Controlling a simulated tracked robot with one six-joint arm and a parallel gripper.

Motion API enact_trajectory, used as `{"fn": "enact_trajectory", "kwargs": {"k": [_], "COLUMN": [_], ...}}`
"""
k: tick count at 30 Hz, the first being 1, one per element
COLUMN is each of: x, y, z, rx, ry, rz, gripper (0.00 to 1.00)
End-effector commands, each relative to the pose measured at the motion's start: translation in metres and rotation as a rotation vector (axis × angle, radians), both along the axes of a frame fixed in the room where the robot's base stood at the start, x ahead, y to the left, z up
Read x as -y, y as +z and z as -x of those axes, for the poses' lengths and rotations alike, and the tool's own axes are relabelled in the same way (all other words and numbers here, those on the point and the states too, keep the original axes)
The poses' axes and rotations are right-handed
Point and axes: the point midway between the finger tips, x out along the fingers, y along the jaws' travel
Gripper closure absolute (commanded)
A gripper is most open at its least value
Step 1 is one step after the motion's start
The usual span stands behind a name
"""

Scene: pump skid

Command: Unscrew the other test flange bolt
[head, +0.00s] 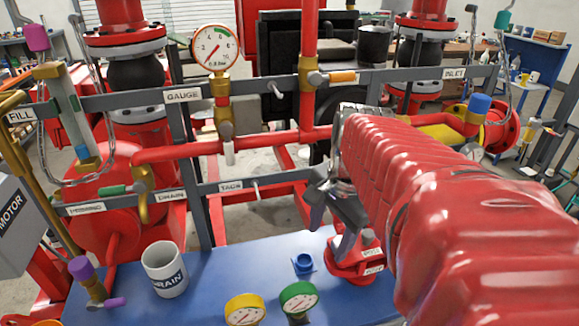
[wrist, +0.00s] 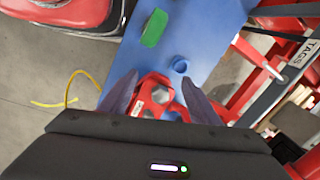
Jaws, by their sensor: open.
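The red test flange (head: 352,268) sits on the blue bench top, with small white labels on it, partly hidden by my gripper in the head view. In the wrist view, the flange (wrist: 147,87) lies between my fingers. A grey hex bolt head (wrist: 160,95) shows on it, near the middle of the jaws. My gripper (head: 332,232) is open and points down over the flange, its fingers on either side. The frames do not show clearly whether a finger touches the bolt.
A small blue cup (head: 303,264) stands just left of the flange. Two gauges (head: 299,300) (head: 244,310) and a white DRAIN mug (head: 165,270) are further left. A grey rail with a TAGS label (head: 231,186) runs behind.

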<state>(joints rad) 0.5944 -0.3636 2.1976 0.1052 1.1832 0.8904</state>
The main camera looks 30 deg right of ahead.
Motion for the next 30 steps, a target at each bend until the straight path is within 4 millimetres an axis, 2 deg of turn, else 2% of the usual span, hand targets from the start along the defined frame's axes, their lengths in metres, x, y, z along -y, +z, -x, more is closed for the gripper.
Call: {"fn": "enact_trajectory", "kwargs": {"k": [3,18,23,30], "x": [0.023,0.084,0.092,0.092], "y": [-0.001,0.034,0.04,0.04], "z": [0.006,0.023,0.025,0.024], "rx": [-0.029,0.086,0.102,0.102], "ry": [-0.183,-1.141,-1.264,-1.271], "rz": [-0.052,-0.381,-0.434,-0.439], "gripper": [0.44,0.44,0.44,0.44]}}
